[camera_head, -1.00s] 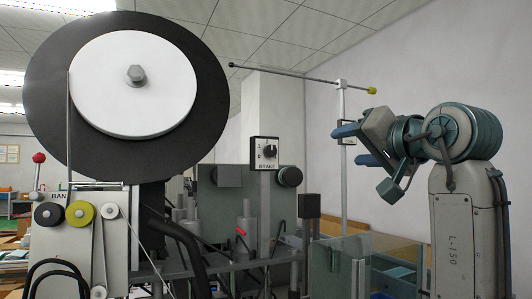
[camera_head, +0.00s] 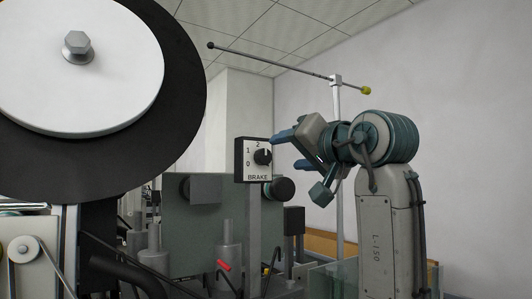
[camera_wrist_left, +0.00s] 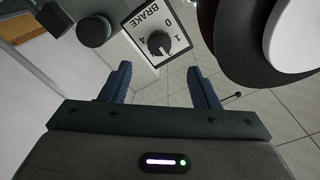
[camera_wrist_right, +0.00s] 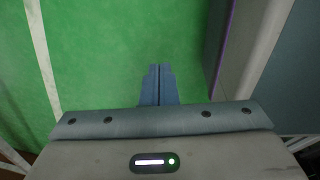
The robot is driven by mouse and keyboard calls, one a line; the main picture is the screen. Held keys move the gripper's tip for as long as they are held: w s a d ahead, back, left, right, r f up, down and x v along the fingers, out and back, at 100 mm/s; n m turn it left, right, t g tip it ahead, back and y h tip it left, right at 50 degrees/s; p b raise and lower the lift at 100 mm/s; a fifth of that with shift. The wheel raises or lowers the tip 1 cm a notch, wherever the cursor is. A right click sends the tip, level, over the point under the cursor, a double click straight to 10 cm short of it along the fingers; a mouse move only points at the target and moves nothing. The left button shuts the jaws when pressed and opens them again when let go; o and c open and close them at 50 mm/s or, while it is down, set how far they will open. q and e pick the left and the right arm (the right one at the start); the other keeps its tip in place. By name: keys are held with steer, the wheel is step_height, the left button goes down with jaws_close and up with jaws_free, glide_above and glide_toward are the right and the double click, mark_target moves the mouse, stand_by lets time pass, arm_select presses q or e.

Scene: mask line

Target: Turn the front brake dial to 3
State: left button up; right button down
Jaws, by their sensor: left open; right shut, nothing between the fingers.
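The BRAKE dial is a white plate in a dark frame (camera_head: 240,171) with a black knob (camera_head: 262,157). It stands on a grey post near the centre of the head view. 0, 1 and 2 are readable there; the knob's exact setting is unclear. My left gripper (camera_head: 284,150) is open and empty to the right of the dial, its blue fingers pointing at it. In the left wrist view the knob (camera_wrist_left: 160,43) shows upside down beyond the open fingers (camera_wrist_left: 160,82), apart from them. My right gripper (camera_wrist_right: 157,70) is shut and empty, above a green floor.
A large black-and-white reel (camera_head: 150,150) fills the upper left. A dark round knob (camera_head: 283,187) sits just below the dial at its right. A thin rod with a yellow tip (camera_head: 366,90) stands behind my left arm. Grey cylinders (camera_head: 229,255) stand below.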

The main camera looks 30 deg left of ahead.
mark_target(265, 157)
arm_select(q)
steer(key=p+x, duration=0.1)
steer(key=x, duration=0.3)
steer(key=shift+a+r, duration=0.1)
steer(key=shift+a, duration=0.1)
steer(key=p+x, duration=0.1)
steer(key=x, duration=0.3)
steer(key=shift+w+a, duration=0.1)
steer(key=shift+a, duration=0.1)
steer(key=shift+w+a+f, duration=0.1)
steer(key=shift+f, duration=0.2)
steer(key=c, duration=1)
arm_select(e)
steer(key=r, duration=0.2)
steer(key=shift+s+r, duration=0.3)
